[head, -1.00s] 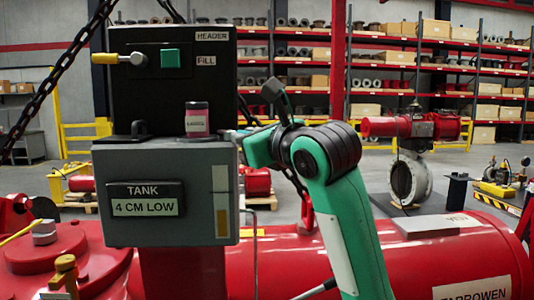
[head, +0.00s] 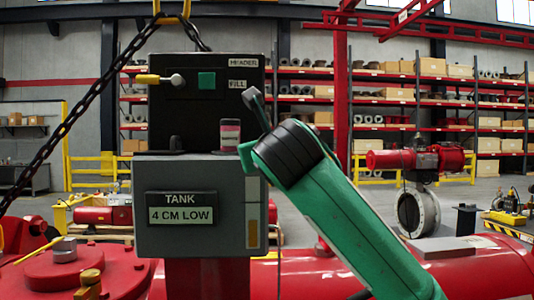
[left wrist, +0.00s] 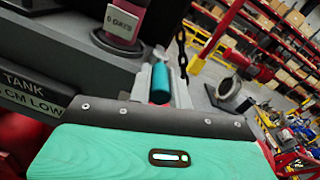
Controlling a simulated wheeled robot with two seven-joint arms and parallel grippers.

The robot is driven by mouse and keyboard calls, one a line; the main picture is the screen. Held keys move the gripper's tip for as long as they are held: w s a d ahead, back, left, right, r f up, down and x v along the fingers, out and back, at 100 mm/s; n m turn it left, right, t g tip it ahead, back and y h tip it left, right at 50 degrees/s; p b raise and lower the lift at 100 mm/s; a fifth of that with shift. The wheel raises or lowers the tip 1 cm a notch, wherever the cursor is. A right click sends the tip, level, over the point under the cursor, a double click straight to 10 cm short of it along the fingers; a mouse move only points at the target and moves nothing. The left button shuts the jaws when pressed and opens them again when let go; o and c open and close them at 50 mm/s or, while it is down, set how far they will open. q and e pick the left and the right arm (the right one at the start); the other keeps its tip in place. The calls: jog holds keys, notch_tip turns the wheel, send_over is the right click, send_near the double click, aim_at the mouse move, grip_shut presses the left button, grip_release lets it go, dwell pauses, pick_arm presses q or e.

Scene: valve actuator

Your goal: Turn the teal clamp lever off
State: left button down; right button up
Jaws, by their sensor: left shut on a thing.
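The teal clamp lever (left wrist: 159,84) shows in the left wrist view as a short teal cylinder beside the grey box. My left gripper (left wrist: 162,72) is shut on it, with a pale grey finger on either side. The box carries a label plate reading TANK, 4 CM LOW (head: 181,208). My right gripper is in neither view.
A pink-banded jar (head: 230,136) stands on the box; it is close to my gripper in the wrist view (left wrist: 122,22). The black panel (head: 180,120) behind has a yellow-handled lever (head: 157,79) and a green square (head: 207,82). A chain (head: 88,120) hangs at left.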

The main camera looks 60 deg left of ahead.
pick_arm(q)
jog(key=shift+r, duration=0.15)
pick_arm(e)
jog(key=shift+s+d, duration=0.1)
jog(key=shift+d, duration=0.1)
pick_arm(q)
jog(key=c, duration=1.3)
grip_release()
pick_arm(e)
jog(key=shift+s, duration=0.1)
pick_arm(q)
jog(key=shift+s+d+f+b, duration=0.1)
jog(key=shift+d+f+b, duration=0.1)
jog(key=shift+d+b, duration=0.15)
jog(key=b+v, duration=0.3)
jog(key=v, duration=1)
jog(key=shift+b, duration=0.35)
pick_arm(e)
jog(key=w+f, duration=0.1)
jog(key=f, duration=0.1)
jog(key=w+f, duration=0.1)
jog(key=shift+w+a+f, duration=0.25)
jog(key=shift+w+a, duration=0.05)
pick_arm(q)
jog(key=shift+s+r, duration=0.1)
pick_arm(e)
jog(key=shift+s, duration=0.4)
